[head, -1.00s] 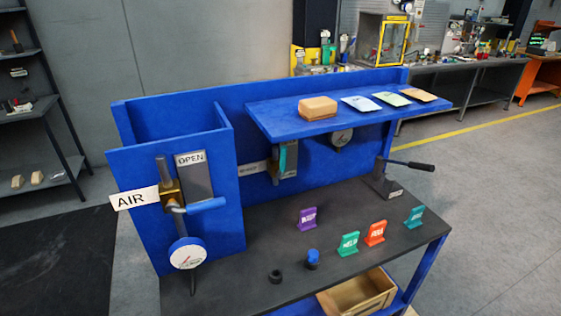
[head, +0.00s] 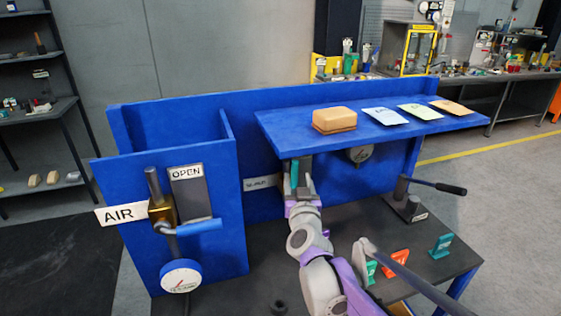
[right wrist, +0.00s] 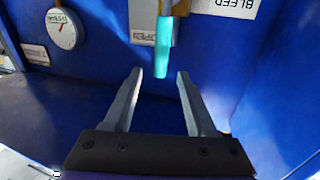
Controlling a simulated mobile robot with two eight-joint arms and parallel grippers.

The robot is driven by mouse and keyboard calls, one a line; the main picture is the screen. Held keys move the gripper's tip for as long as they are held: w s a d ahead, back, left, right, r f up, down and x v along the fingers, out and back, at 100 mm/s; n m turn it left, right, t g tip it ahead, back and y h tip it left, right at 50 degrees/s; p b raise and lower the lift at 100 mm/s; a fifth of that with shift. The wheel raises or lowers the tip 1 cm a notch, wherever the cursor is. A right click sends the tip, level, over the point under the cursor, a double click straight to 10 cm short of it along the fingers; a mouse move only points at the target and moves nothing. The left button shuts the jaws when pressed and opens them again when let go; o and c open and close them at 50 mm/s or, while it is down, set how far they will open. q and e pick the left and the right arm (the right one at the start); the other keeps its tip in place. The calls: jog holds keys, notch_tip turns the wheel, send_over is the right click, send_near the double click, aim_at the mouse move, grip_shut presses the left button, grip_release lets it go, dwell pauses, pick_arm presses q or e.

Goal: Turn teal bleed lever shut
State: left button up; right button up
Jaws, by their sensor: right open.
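The teal bleed lever (right wrist: 163,48) hangs straight down from its brass valve in the right wrist view, in front of a grey plate marked OPEN (right wrist: 142,30). In the head view the lever (head: 295,172) shows as a thin teal strip under the blue shelf. My right gripper (right wrist: 154,75) is open, with one finger on each side of the lever's line. The lever's lower tip is near the level of the fingertips; I cannot tell whether it lies between them in depth. In the head view my right gripper (head: 300,192) is under the shelf, partly hidden.
The blue shelf (head: 285,125) overhangs the lever and holds a tan box (head: 334,120) and several packets. A gauge (right wrist: 62,29) is on the back panel. A blue-handled AIR valve (head: 163,210) stands left. Coloured tags and a black-handled lever (head: 437,186) are at right.

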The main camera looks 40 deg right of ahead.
aim_at(294, 161)
jog(key=p+x, duration=0.1)
jog(key=x, duration=0.8)
jog(key=shift+w+d, duration=0.2)
jog(key=shift+w, duration=0.2)
jog(key=shift+c, duration=0.4)
grip_shut()
dwell(0.6)
